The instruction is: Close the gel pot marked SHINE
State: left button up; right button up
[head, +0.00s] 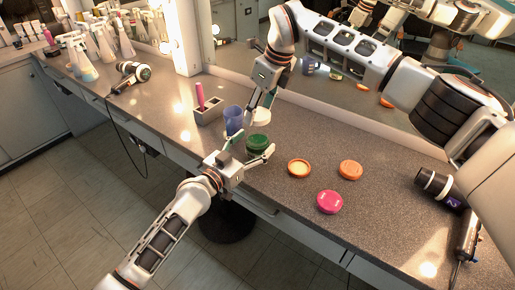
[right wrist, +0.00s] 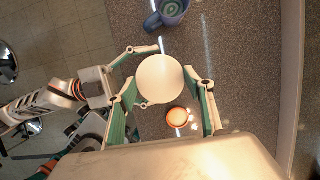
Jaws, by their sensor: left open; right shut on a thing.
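A green pot (head: 258,142) stands on the counter, and no marking on it is readable from here. My left gripper (head: 259,154) is open beside it, with its fingers spread on either side. My right gripper (head: 261,112) is shut on a pale cream round lid (head: 258,117), held above and just behind the green pot. In the right wrist view the lid (right wrist: 160,79) lies between the fingers and hides what is below it. I cannot read SHINE on anything.
An open orange pot (head: 299,168), an orange lid (head: 350,170) and a pink round piece (head: 330,202) with pale marks lie to the right. A blue mug (head: 234,120) and a holder (head: 208,111) stand close on the left. The mirror (head: 330,95) bounds the counter's back.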

pick_arm(q)
jog(key=shift+x, duration=1)
jog(key=c, duration=1.7)
pick_arm(e)
send_over(256, 139)
jog(key=s+d, duration=0.1)
jog(key=shift+f, duration=2.5)
jog(key=shift+f, duration=0.1)
jog(key=shift+f, duration=0.8)
jog(key=shift+f, duration=0.55)
pick_arm(q)
grip_shut()
pick_arm(e)
jog(key=shift+o, duration=0.6)
jog(key=m+t+h, duration=0.1)
jog(key=m, duration=0.3)
jog(key=shift+s+a+m, duration=0.1)
jog(key=shift+s+m, duration=0.05)
jog(key=shift+m, duration=0.25)
